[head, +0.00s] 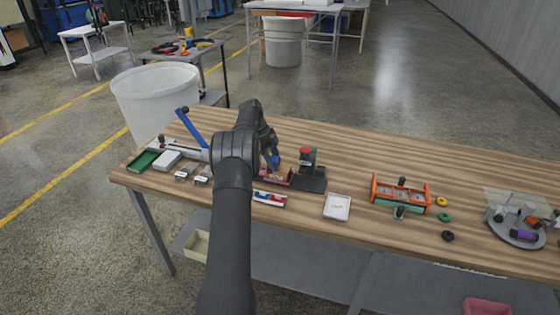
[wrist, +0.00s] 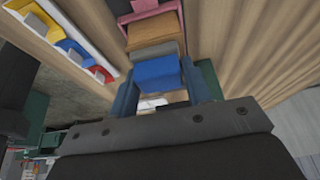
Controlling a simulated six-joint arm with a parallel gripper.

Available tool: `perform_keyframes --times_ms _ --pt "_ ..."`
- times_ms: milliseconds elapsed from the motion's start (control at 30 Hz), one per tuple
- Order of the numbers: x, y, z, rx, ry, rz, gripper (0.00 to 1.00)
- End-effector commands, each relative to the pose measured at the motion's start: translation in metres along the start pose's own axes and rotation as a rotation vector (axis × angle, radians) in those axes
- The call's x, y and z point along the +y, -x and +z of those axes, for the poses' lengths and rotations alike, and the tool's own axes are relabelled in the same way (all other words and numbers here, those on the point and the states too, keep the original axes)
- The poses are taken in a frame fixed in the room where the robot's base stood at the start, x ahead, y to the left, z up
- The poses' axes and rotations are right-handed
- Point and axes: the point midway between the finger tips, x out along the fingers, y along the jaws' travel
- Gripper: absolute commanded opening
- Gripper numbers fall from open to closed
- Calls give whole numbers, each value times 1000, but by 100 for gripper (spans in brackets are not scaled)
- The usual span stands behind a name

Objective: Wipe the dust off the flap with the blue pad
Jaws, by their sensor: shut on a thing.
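The blue pad (wrist: 158,72) sits between the two blue fingers of my gripper (wrist: 165,92) in the wrist view, and the gripper is shut on it. In the head view my gripper (head: 272,160) is low over the left part of the bench, close to a dark red holder (head: 278,180). The holder's pinkish rim also shows beyond the pad in the wrist view (wrist: 151,15), with tan and grey blocks between. I cannot tell whether the pad touches them. A clear panel (head: 515,199) stands over a round grey tray at the far right; I cannot tell whether it is the flap. No dust can be made out.
A green device with a red knob (head: 307,155) stands just right of my gripper. A white tray with coloured pieces (head: 269,199) lies in front. An orange frame (head: 400,192) and small rings are farther right. The wooden bench (head: 345,165) is clear behind them.

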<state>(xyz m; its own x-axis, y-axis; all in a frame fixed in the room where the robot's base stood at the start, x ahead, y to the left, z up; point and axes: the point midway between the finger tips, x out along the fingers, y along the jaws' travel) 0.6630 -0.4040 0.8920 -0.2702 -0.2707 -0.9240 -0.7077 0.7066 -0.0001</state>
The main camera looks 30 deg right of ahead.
Motion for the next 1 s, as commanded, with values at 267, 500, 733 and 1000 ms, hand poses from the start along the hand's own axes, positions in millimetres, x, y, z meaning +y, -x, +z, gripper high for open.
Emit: perform_keyframes --times_ms 267,500,733,1000 --pt "0 19 9 -2 -2 -2 23" --pt "0 42 0 -1 -1 -1 23" --pt "0 62 -9 -1 -1 -2 23" --pt "0 80 -16 0 -1 0 23"
